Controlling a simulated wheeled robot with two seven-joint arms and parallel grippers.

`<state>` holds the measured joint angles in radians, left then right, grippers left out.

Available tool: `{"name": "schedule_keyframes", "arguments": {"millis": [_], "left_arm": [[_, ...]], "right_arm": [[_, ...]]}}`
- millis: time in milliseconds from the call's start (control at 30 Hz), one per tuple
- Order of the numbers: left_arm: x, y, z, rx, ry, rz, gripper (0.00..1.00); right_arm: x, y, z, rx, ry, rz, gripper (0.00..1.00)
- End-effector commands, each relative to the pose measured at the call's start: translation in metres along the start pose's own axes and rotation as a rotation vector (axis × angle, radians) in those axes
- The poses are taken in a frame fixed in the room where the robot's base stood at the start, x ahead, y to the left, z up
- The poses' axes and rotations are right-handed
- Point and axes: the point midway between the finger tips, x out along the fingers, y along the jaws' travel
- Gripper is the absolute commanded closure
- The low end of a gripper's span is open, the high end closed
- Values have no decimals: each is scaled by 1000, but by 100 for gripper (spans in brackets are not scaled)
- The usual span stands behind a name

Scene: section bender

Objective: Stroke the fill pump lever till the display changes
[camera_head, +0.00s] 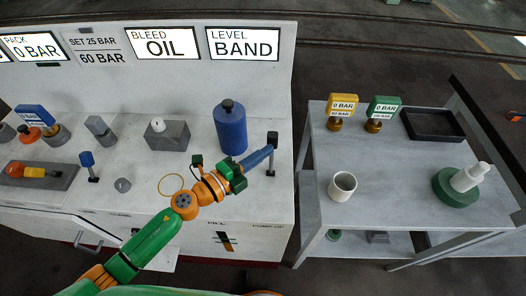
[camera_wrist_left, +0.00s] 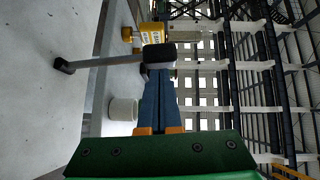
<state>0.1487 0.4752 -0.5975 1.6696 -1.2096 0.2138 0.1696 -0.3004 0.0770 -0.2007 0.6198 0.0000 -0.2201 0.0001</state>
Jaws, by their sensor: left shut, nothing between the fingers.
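The pump lever (camera_head: 272,152) is a thin upright rod with a black knob on top, at the right end of the bench. In the left wrist view its black knob (camera_wrist_left: 158,54) is just beyond my fingertips. My left gripper (camera_head: 267,151) is shut and empty, its blue fingers together and pointing at the upper part of the lever. In the left wrist view the fingertips (camera_wrist_left: 159,72) overlap the knob's lower edge; I cannot tell whether they touch. The displays read "PACK 0 BAR" (camera_head: 33,47), "BLEED OIL" (camera_head: 163,43) and "LEVEL BAND" (camera_head: 243,44). My right gripper is not in view.
A blue cylinder (camera_head: 231,130) with a black cap stands behind my left gripper. A cart (camera_head: 390,190) on the right holds a white cup (camera_head: 342,186) and a black tray (camera_head: 433,124).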

Motion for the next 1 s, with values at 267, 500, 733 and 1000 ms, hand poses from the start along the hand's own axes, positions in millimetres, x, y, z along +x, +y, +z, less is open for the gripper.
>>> {"name": "schedule_keyframes", "arguments": {"millis": [267,500,733,1000], "left_arm": [[1,0,1,0,0,-1,100],[20,-7,20,2,-1,-2,100],[25,-7,25,-1,-1,-2,100],[24,-8,26,0,-2,-2,100]], "right_arm": [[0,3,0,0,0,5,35],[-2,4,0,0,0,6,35],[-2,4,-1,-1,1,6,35],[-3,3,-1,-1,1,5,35]]}}
